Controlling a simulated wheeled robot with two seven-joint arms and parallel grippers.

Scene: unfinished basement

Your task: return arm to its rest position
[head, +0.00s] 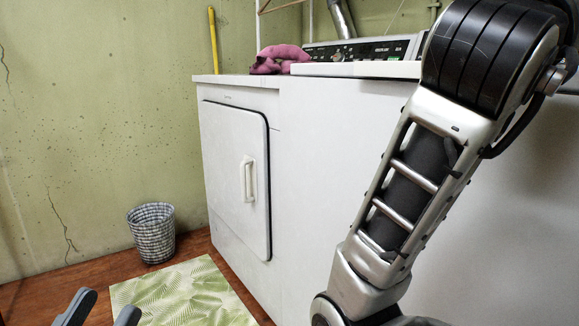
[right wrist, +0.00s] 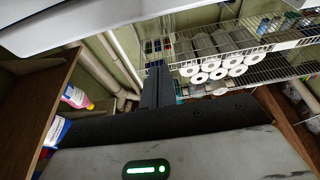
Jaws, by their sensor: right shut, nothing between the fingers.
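My right arm (head: 410,190) stands large at the right of the head view, bent, in front of the white machine. Its gripper is outside the head view. In the right wrist view the dark fingers of my right gripper (right wrist: 157,85) are together, with nothing between them. My left gripper (head: 102,308) shows only its two grey fingertips at the bottom left of the head view. They are apart and no object shows between them, with the green leaf-pattern mat behind them.
A white dryer (head: 235,170) with a closed door stands close beside my right arm. A pink cloth (head: 278,60) lies on top. A woven basket (head: 152,232) and a leaf mat (head: 185,290) are on the floor. Wire shelves (right wrist: 250,75) hold several paper rolls (right wrist: 215,65).

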